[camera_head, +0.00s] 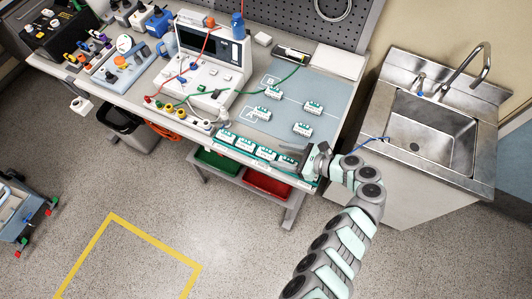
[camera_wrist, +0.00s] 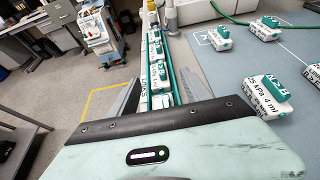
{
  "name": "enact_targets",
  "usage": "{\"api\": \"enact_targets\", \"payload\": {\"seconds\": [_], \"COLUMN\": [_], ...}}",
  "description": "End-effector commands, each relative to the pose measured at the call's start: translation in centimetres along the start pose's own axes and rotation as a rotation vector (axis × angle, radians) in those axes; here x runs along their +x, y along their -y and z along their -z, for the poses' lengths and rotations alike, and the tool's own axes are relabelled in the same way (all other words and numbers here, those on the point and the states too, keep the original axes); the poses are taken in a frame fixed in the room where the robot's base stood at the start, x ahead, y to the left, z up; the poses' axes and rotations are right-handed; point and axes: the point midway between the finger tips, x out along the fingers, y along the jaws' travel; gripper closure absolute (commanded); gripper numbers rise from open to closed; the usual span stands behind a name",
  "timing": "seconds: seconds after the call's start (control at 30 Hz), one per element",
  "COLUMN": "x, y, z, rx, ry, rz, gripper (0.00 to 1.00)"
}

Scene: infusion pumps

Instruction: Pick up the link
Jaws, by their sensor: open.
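Several small white blocks with green tops stand in a row along the front edge of the table, including a near one (camera_head: 265,153). The wrist view shows the row end-on, with printed labels (camera_wrist: 158,72). The nearest block is partly hidden by the gripper body, and contact cannot be told.
More such blocks stand apart on the blue-grey mat (camera_head: 285,118), including one (camera_wrist: 268,95) right of my gripper. A white instrument (camera_head: 205,75) with cables stands behind the row. A sink (camera_head: 430,130) is at the right. Green (camera_head: 217,163) and red (camera_head: 266,183) bins sit below the tabletop.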

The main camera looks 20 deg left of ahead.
Motion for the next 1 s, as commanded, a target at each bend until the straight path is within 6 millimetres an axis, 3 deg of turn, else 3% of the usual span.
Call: {"api": "enact_targets", "payload": {"seconds": [0.3, 0.53, 1.0], "x": [4.3, 4.6, 4.6], "y": [-0.4, -0.3, -0.3], "z": [-0.3, -0.3, -0.3], "rx": [0.002, 0.001, 0.001], "ry": [-0.001, -0.001, 0.000], "rz": [-0.002, -0.001, 0.000], "gripper": [0.44, 0.44, 0.81]}}
